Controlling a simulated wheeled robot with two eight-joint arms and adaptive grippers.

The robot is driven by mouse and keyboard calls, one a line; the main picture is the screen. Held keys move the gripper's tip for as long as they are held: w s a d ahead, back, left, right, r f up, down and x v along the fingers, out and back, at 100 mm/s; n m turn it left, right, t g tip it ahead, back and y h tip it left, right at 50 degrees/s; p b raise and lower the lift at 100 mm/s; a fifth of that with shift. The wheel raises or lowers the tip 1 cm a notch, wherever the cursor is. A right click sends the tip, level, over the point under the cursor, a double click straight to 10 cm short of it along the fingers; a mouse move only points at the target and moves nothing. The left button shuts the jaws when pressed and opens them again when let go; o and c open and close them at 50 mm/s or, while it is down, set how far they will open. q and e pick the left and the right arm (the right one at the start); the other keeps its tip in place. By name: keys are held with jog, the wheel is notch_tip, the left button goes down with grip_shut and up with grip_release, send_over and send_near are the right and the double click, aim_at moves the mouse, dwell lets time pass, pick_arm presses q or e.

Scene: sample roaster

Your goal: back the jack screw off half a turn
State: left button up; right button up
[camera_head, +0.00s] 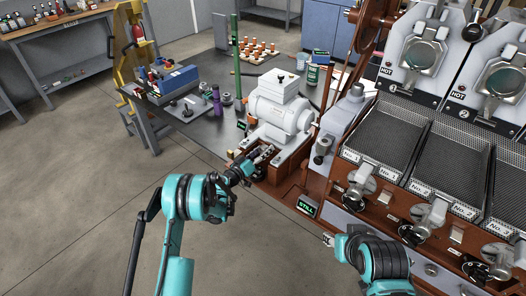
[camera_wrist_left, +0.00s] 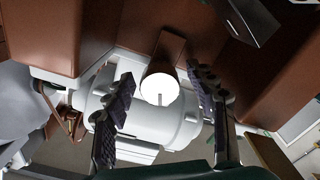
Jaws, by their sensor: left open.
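The grey-white motor (camera_head: 280,112) sits on a brown base beside the roaster, and its rounded body (camera_wrist_left: 150,122) also shows in the left wrist view. My left gripper (camera_head: 262,154) is at the near end of that base. In the left wrist view its two dark padded fingers (camera_wrist_left: 164,98) are spread apart. A bright white round disc (camera_wrist_left: 160,88) shows in the gap between them, in front of a brown block; neither finger visibly touches it. I cannot tell for sure that it is the jack screw's head. In the head view the gripper hides this spot.
A lit "STILL" display (camera_head: 306,206) is on the roaster's brown front edge. Cooling trays (camera_head: 392,128) with metal handles lie to the right. The dark bench (camera_head: 205,130) holds a purple bottle (camera_head: 217,100) and a green post (camera_head: 237,72). My right arm is at lower right. Floor at left is clear.

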pick_arm(q)
jog(key=v, duration=1.2)
jog(key=w+d+m+p, duration=0.1)
jog(key=m, duration=0.1)
jog(key=w+d+m+p, duration=0.1)
jog(key=w+m, duration=0.1)
jog(key=shift+w+d+r, duration=0.1)
jog(key=shift+w+d, duration=0.1)
jog(key=shift+d, duration=0.1)
jog(key=shift+m, duration=0.3)
jog(key=b+x, duration=0.1)
jog(key=x, duration=0.5)
jog(key=shift+w+b, duration=0.1)
jog(key=shift+b, duration=0.25)
jog(key=shift+w+d, duration=0.4)
jog(key=shift+w, duration=0.2)
jog(key=c, duration=1.2)
